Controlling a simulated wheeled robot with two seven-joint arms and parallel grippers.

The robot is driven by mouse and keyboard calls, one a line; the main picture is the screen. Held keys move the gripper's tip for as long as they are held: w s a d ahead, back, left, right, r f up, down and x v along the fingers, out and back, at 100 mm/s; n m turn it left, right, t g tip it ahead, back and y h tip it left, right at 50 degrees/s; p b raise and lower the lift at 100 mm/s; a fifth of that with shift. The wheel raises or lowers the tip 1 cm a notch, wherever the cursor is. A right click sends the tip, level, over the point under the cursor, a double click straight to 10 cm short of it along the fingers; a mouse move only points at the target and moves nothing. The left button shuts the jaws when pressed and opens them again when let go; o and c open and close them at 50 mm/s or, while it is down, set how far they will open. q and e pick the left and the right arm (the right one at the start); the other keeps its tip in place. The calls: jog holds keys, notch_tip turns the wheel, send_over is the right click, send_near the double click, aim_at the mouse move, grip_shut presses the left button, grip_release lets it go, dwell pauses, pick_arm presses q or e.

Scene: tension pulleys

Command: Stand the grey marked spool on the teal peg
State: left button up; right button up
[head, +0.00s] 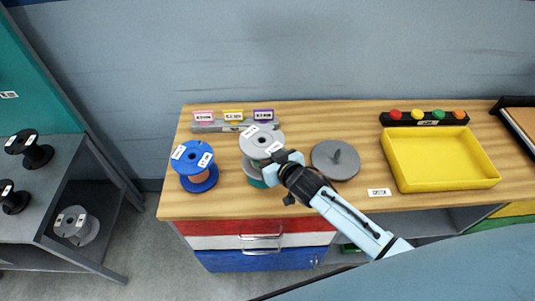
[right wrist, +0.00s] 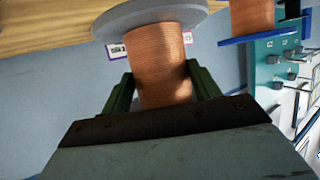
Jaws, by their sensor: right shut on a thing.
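The grey marked spool (head: 262,140) has white labels on its top flange and a copper-coloured winding, which shows in the right wrist view (right wrist: 162,68). My right gripper (head: 284,168) is shut on its winding, from the right side in the head view. The spool looks upright. A teal edge (head: 256,183) shows just beneath its lower flange, apparently the teal peg's base. The spool hides the peg itself, and I cannot tell whether the spool rests on the base or hangs just above it. My left gripper is not in view.
A blue spool (head: 196,158) stands close on the left. A grey disc with a peg (head: 336,160) lies to the right, near my arm. A yellow tray (head: 443,185) is further right. A grey rack with coloured tags (head: 207,126) stands behind.

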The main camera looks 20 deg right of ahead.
jog(key=shift+f+b, duration=0.55)
jog(key=shift+f, duration=0.25)
jog(key=shift+w, duration=0.1)
dwell(0.3)
jog(key=shift+f, duration=0.15)
jog(key=shift+f+b, duration=0.85)
jog(key=shift+f, duration=0.5)
dwell(0.5)
jog(key=shift+f, duration=0.25)
jog(key=shift+f+b, duration=0.5)
jog(key=shift+f, duration=0.15)
jog(key=shift+f, duration=0.1)
dwell(0.4)
